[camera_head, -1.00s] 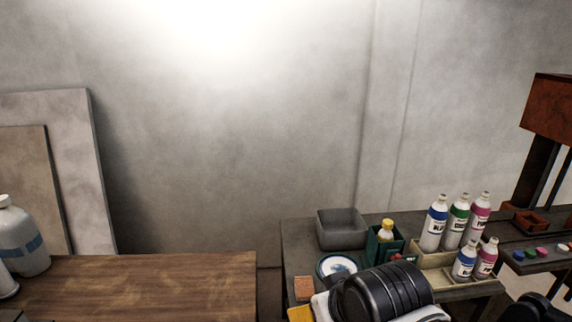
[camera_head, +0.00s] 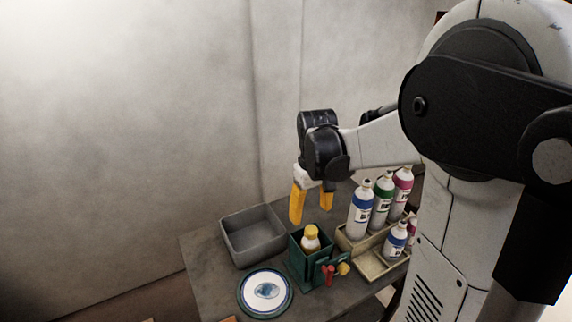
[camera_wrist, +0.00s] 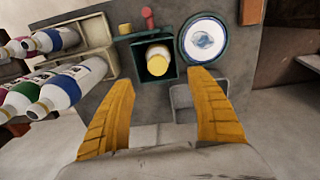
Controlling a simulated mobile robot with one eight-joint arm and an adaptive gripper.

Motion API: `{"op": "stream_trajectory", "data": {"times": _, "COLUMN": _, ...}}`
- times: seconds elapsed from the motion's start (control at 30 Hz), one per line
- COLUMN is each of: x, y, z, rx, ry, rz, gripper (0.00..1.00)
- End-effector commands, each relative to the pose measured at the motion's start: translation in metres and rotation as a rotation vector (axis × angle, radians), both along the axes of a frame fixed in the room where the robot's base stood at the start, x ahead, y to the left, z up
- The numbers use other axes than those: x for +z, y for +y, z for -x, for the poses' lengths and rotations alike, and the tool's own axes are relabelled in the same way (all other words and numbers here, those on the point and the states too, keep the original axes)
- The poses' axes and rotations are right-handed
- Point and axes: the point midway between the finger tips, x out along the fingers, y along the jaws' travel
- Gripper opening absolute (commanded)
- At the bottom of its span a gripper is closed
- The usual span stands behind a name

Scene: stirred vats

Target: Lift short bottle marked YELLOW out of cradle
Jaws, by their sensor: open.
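The short bottle with a yellow cap (camera_head: 311,238) stands in a dark green cradle (camera_head: 297,262) on the table. In the wrist view the bottle (camera_wrist: 158,59) shows from above inside the square cradle (camera_wrist: 140,53), ahead of and between my fingers. My gripper (camera_head: 312,208) is open, with two yellow fingers pointing down, above and behind the cradle and apart from the bottle. Its fingers also show in the wrist view (camera_wrist: 159,88) with nothing between them. The label of the bottle is hidden by the cradle.
A grey bin (camera_head: 252,252) stands left of the cradle, and a round white-and-blue dish (camera_head: 265,291) in front. Red and yellow knobs (camera_head: 328,276) stick out from the cradle's side. A beige rack (camera_head: 372,266) with several bottles stands close on the right.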

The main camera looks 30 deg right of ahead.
Motion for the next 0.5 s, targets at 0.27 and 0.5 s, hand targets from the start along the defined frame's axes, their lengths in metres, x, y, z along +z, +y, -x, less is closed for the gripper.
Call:
{"op": "stream_trajectory", "data": {"times": 0.27, "x": -0.030, "y": -0.004, "z": -0.002, "rx": 0.001, "ry": 0.013, "rz": -0.003, "gripper": 0.66}}
{"op": "stream_trajectory", "data": {"times": 0.5, "x": -0.077, "y": -0.004, "z": -0.002, "rx": 0.001, "ry": 0.012, "rz": -0.003, "gripper": 0.66}}
